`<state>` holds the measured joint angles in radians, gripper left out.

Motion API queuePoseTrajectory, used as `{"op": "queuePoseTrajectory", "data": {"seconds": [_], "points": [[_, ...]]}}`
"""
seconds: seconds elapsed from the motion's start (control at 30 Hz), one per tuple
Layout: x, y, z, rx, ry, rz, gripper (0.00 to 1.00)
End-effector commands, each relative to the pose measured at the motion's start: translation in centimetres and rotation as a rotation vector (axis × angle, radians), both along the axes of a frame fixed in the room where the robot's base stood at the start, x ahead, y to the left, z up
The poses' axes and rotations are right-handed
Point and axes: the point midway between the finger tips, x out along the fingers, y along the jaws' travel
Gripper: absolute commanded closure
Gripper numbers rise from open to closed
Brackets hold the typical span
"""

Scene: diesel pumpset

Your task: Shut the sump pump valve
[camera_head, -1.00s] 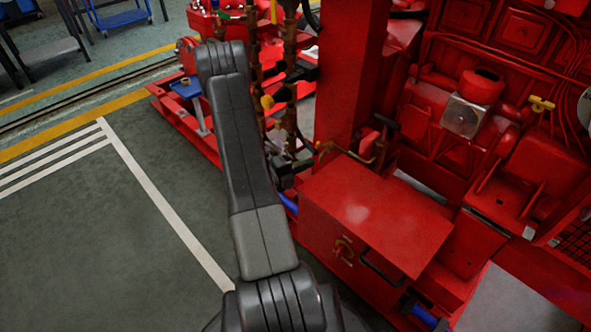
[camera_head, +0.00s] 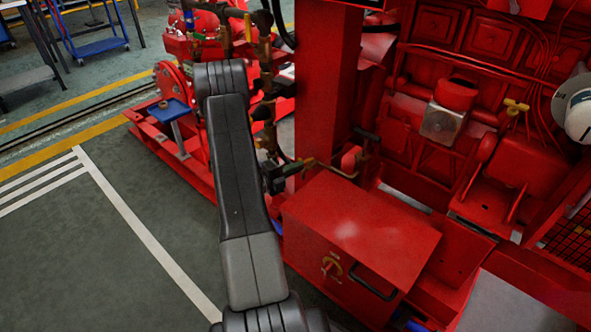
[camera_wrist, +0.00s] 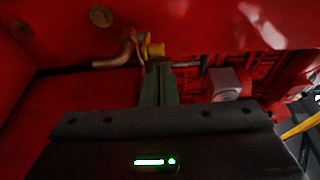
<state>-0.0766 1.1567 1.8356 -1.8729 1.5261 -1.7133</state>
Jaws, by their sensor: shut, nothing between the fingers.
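A small brass and yellow valve (camera_head: 309,162) sits on a thin pipe at the foot of the red column, just above the red box. I take it for the sump pump valve. In the wrist view its yellow part (camera_wrist: 153,50) shows just beyond the fingertips. My gripper (camera_head: 292,168) is left of the valve in the head view, partly hidden by my arm. In the wrist view my gripper (camera_wrist: 159,66) has its greenish fingers together and empty, pointing at the valve. I cannot tell whether they touch it.
The red box (camera_head: 360,225) with a yellow-red switch stands below the valve. The red column (camera_head: 325,90) rises behind my gripper. A black-handled fitting (camera_head: 366,136) is to the right. The floor (camera_head: 100,260) on the left is clear.

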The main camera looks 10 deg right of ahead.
Motion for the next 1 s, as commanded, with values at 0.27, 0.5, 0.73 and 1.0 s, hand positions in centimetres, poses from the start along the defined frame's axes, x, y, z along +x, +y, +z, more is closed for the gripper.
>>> {"op": "queuePoseTrajectory", "data": {"seconds": [0.27,0.5,0.73,1.0], "points": [[0.3,0.3,0.1,0.0,-0.001,-0.04,1.0],[0.5,0.4,0.0,0.0,-0.001,-0.074,1.0],[0.8,0.6,0.1,0.0,0.0,-0.113,1.0],[1.5,1.0,0.2,0.001,-0.002,-0.197,1.0]]}}
